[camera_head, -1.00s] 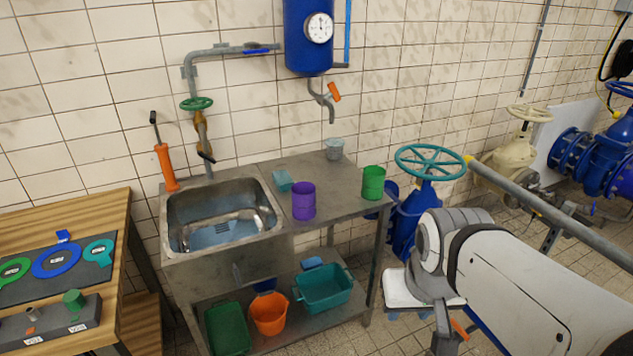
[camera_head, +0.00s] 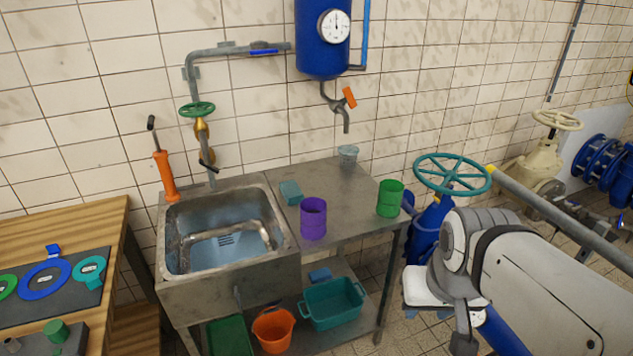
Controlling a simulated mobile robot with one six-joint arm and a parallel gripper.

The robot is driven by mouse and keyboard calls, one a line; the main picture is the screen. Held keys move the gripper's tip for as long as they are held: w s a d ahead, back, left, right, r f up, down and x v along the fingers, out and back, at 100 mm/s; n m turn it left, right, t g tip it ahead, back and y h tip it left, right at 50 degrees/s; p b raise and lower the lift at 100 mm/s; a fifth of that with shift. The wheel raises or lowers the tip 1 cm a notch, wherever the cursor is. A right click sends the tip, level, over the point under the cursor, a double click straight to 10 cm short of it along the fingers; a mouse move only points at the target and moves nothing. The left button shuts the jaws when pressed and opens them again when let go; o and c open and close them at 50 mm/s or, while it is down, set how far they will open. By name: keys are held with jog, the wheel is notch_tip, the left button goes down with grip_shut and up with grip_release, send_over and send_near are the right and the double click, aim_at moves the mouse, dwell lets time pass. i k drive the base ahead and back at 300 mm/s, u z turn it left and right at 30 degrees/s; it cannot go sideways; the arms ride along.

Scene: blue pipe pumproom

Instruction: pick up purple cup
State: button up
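The purple cup (camera_head: 313,219) stands upright on the metal counter (camera_head: 345,230), close to the right rim of the sink. A green cup (camera_head: 389,198) stands to its right near the counter's right edge. A grey cup (camera_head: 348,156) stands farther back, below the tap. My arm comes in from the lower right, in front of and to the right of the counter. My gripper is not clearly shown; the arm's end runs down out of the bottom of the picture. The arm is well apart from the purple cup.
The sink (camera_head: 172,245) lies left of the cups. An orange-handled tap (camera_head: 347,98) hangs over the counter. A teal valve wheel (camera_head: 452,174) stands right of the counter. Tubs and an orange bucket (camera_head: 273,331) sit below.

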aim_at(313, 210)
jog(key=u, duration=0.1)
jog(key=i, duration=0.95)
jog(key=u, duration=1.25)
